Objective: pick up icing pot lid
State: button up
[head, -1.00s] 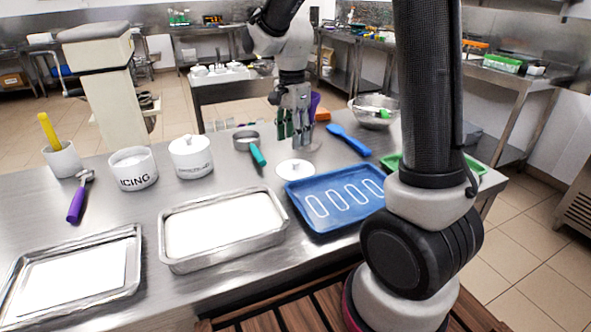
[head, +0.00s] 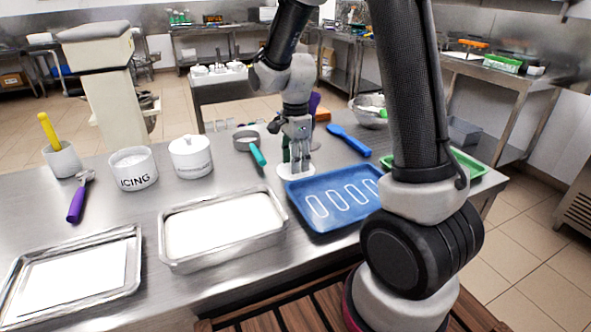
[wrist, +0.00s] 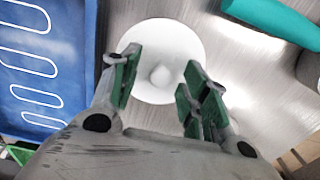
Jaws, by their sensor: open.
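The icing pot lid, a white disc with a round knob, lies on the steel table (head: 330,150). In the wrist view the lid (wrist: 170,50) is near the top centre, with its knob between the green fingertips of my gripper (wrist: 158,85). My gripper is open. In the head view my gripper (head: 296,168) is right over the lid (head: 283,171) and hides part of it. I cannot tell whether the fingers touch the lid. The pot labelled ICING (head: 134,168) stands uncovered at the left.
A blue tray (head: 318,225) with white outlines lies close beside the lid. A teal-handled strainer (head: 257,155) lies on the other side, and a blue spatula (head: 350,142) lies behind. A lidded white pot (head: 190,160) and a metal pan (head: 218,265) stand further left.

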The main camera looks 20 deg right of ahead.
jog(key=c, duration=0.8)
jog(key=shift+r, duration=0.1)
jog(key=shift+c, duration=0.2)
